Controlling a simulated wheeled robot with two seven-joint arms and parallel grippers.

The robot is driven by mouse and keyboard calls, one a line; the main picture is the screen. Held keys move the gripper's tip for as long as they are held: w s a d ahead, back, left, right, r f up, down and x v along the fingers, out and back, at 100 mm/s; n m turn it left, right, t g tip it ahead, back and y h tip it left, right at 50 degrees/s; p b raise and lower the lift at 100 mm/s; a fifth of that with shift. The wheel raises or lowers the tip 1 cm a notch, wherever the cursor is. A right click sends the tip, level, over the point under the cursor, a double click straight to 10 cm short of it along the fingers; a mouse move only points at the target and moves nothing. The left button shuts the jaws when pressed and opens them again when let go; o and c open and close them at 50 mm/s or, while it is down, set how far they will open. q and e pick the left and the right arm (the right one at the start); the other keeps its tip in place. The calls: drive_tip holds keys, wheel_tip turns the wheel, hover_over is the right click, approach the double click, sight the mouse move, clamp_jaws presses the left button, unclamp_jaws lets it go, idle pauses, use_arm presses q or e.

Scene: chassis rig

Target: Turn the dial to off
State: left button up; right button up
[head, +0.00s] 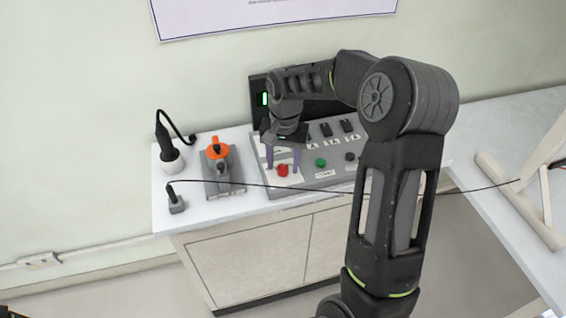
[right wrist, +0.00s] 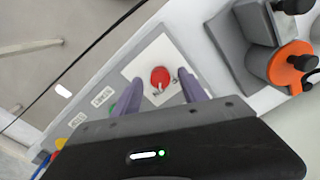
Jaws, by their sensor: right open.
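The red dial (head: 283,170) sits on a white plate at the left end of the grey control panel (head: 325,179). In the right wrist view the red dial (right wrist: 160,77) has a pale pointer mark, and small print beside it is too small to read. My right gripper (head: 283,164) is open above the dial, pointing down. In the right wrist view its two purple fingers (right wrist: 160,92) stand on either side of the dial, apart from each other, with nothing between them visibly gripped. Whether they touch the dial cannot be told. My left gripper is not in view.
A grey device with an orange knob (head: 217,151) stands left of the panel. A black handheld tool on a white stand (head: 172,160) and a small grey block with a cable (head: 175,203) are farther left. A green button (head: 321,162) and black switches are right of the dial.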

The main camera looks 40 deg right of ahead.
drive_tip(key=shift+f, duration=0.6)
clamp_jaws()
